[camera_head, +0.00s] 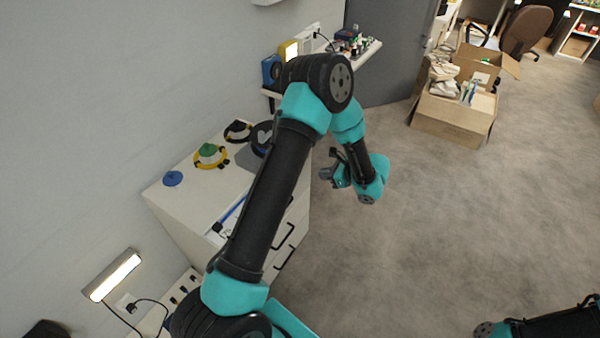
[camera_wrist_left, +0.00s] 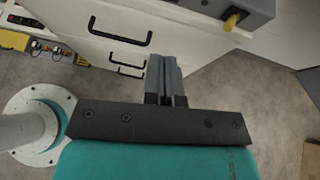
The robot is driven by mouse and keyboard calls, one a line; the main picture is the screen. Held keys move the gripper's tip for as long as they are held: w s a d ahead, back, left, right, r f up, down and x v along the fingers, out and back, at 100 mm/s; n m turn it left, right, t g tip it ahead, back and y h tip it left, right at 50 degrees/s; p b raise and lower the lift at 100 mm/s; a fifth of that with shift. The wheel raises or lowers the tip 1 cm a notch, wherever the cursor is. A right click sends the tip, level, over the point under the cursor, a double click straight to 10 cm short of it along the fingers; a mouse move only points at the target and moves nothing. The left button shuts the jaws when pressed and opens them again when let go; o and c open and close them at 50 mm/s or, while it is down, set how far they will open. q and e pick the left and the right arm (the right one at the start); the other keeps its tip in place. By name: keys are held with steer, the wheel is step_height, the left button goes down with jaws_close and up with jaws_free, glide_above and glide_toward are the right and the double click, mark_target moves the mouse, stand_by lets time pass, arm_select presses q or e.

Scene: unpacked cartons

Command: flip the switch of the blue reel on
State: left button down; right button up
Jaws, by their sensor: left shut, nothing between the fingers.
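A dark round reel-like thing (camera_head: 263,138) with a grey base (camera_head: 246,158) sits on the white cabinet in the head view, partly hidden by my left arm. A small blue disc (camera_head: 172,178) lies at the cabinet's left end. I cannot tell surely which is the blue reel. In the left wrist view, a grey box (camera_wrist_left: 262,8) with a yellow lever (camera_wrist_left: 233,21) shows at the top right. My left gripper (camera_head: 327,172) is shut and empty, beside the cabinet's front; its fingers (camera_wrist_left: 165,62) are apart from the lever. My right gripper is out of view.
The white cabinet (camera_head: 180,208) has black drawer handles (camera_head: 284,238) facing the gripper. A yellow ring with a green middle (camera_head: 210,156) and a black ring lie on top. A shelf (camera_head: 352,62) holds small items behind. Open cartons (camera_head: 452,112) stand at the right; the floor between is free.

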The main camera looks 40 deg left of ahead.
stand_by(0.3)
arm_select(q)
steer(key=a+r+x, duration=0.1)
steer(key=x, duration=1.2)
steer(key=shift+a+r, duration=0.2)
steer(key=shift+r, duration=0.05)
steer(key=shift+s, duration=0.1)
